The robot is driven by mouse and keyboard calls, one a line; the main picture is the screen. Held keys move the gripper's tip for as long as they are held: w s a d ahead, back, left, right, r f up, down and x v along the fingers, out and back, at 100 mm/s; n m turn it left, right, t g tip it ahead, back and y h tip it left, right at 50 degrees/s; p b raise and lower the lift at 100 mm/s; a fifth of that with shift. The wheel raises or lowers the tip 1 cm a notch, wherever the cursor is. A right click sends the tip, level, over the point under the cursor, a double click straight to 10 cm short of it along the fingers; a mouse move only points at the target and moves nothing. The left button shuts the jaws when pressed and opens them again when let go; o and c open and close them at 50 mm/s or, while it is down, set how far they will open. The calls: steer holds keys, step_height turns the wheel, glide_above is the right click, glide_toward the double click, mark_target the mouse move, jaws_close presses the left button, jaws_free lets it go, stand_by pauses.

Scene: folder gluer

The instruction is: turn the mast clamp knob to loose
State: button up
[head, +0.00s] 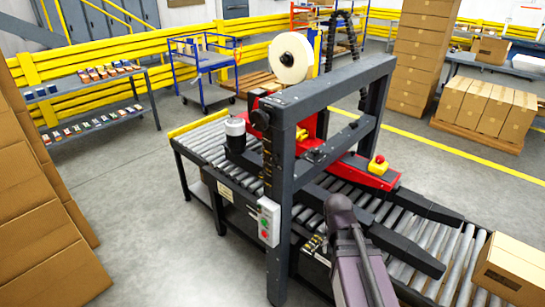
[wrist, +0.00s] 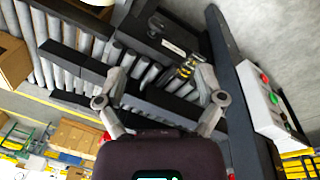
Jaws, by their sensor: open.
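The folder gluer has a dark mast frame (head: 279,190) standing over its roller bed. A black round knob (head: 261,118) sits near the top of the left post and looks like the mast clamp knob; its setting is too small to read. I cannot make it out in the wrist view. My gripper (wrist: 160,72) is open and empty in the wrist view, its two fingers spread over the rollers and dark side rails. Brass-and-black fittings (wrist: 187,68) show between the fingers, close to the right one. In the head view my arm hides the gripper.
A control box (head: 268,222) with red and green buttons hangs on the left post; it also shows in the wrist view (wrist: 272,105). A red arm (head: 370,174) with a yellow-based button crosses the rollers. A carton (head: 511,268) lies at the right.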

steer(key=w+a+r+m+t+h+p, duration=0.2)
steer(key=w+a+r+h+p, duration=0.1)
steer(key=w+a+r, duration=0.25)
steer(key=m+t+h+p, duration=0.4)
steer(key=t+p, duration=0.3)
steer(key=t, duration=0.1)
glide_toward(271, 158)
steer(key=v, duration=0.3)
steer(key=shift+s+d, duration=0.15)
steer(key=shift+s, duration=0.05)
steer(key=b+x, duration=0.5)
steer(key=x, duration=0.7)
steer(key=shift+f, duration=0.1)
steer(key=shift+x, duration=0.85)
steer(key=shift+w, duration=0.1)
